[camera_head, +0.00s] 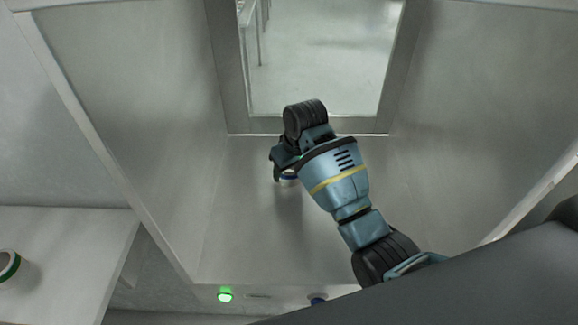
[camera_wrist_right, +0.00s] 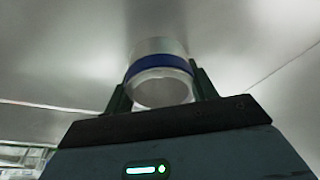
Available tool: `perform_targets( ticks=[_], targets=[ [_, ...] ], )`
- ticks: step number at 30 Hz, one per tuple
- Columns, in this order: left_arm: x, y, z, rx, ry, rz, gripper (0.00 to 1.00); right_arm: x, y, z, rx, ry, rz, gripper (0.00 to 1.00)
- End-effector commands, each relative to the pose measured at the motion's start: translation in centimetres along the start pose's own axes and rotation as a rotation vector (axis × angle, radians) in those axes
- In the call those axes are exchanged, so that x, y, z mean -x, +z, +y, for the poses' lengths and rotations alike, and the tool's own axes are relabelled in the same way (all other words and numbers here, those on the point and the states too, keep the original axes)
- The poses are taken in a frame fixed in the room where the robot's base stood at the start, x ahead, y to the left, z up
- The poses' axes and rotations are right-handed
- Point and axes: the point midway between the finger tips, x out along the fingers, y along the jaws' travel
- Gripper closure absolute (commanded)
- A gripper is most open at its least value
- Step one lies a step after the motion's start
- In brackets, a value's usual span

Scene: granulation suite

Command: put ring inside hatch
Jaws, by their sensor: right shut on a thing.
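A white ring with a blue band (camera_wrist_right: 160,68) is held between the two fingers of my right gripper (camera_wrist_right: 160,95) in the right wrist view. In the head view the ring (camera_head: 289,180) shows only in part beside my right gripper (camera_head: 282,172), whose arm covers the rest. My right gripper is inside the hatch (camera_head: 235,215), a grey metal box with a window at its back, and is shut on the ring above the hatch floor. I cannot tell whether the ring touches the floor. My left gripper is not in view.
A ring with a green band (camera_head: 8,265) lies on a pale shelf (camera_head: 75,240) at the left. A green light (camera_head: 225,296) and a blue-topped part (camera_head: 317,298) sit on the hatch's front edge. The hatch floor around my arm looks clear.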

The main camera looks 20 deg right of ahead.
Motion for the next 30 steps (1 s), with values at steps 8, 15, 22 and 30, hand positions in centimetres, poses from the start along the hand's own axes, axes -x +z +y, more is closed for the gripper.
perform_targets(
  ticks=[8, 15, 22, 30],
  targets=[
    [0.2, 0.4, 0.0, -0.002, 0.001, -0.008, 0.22, -0.4, 0.1, 0.0, 0.000, 0.000, -0.001, 0.36],
    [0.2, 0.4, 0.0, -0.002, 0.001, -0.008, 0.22, -0.4, 0.1, 0.0, 0.000, -0.001, -0.001, 0.21],
    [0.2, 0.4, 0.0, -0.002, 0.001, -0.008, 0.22, 0.0, 0.0, 0.0, 0.000, 0.000, 0.001, 0.21],
    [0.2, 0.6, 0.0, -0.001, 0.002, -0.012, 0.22, 4.1, -0.1, 0.0, 0.001, 0.000, 0.004, 0.21]
  ],
)
